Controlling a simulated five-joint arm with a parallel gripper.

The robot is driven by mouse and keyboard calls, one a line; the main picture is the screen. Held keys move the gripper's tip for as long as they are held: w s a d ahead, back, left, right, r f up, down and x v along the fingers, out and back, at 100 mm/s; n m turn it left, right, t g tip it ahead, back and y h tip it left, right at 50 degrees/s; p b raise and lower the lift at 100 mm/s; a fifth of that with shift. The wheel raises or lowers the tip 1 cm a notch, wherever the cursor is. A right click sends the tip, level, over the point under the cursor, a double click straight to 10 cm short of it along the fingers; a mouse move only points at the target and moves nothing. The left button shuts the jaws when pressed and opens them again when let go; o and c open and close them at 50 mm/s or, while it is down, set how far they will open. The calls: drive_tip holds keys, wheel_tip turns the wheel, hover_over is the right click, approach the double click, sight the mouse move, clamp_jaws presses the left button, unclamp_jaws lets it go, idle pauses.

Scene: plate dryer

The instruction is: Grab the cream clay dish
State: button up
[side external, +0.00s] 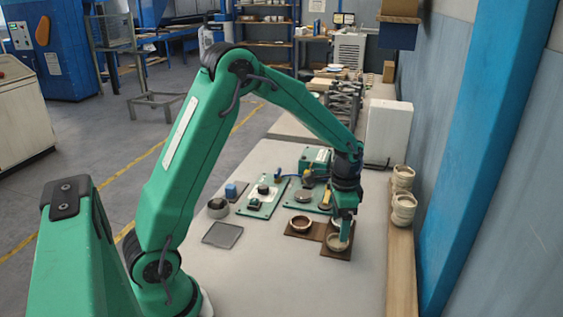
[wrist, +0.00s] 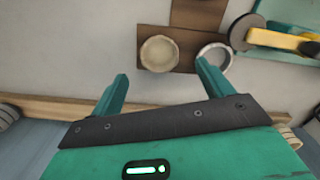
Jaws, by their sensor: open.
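The cream clay dish (wrist: 158,53) is a shallow round dish lying on a brown board (wrist: 184,27). In the side external view, the dish (side external: 337,242) sits near the board's front end, partly behind my gripper. My gripper (side external: 345,232) points down above it. In the wrist view, the two green fingers are spread apart, with the dish ahead of the gap between the tips (wrist: 161,72). The gripper is open and empty. I cannot tell whether a finger touches the dish.
A second round dish (side external: 300,223) sits on the brown board to the left. A round metal piece (side external: 304,197) lies on a green plate behind. Stacked cream pots (side external: 404,208) stand on a wooden ledge at the right. The table front is clear.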

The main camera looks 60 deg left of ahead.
sight(337, 244)
drive_tip(key=shift+f, duration=0.35)
drive_tip(key=shift+f, duration=0.1)
drive_tip(key=shift+s+f, duration=0.1)
drive_tip(key=shift+f, duration=2.4)
drive_tip(key=shift+c, duration=0.5)
drive_tip(key=c, duration=1)
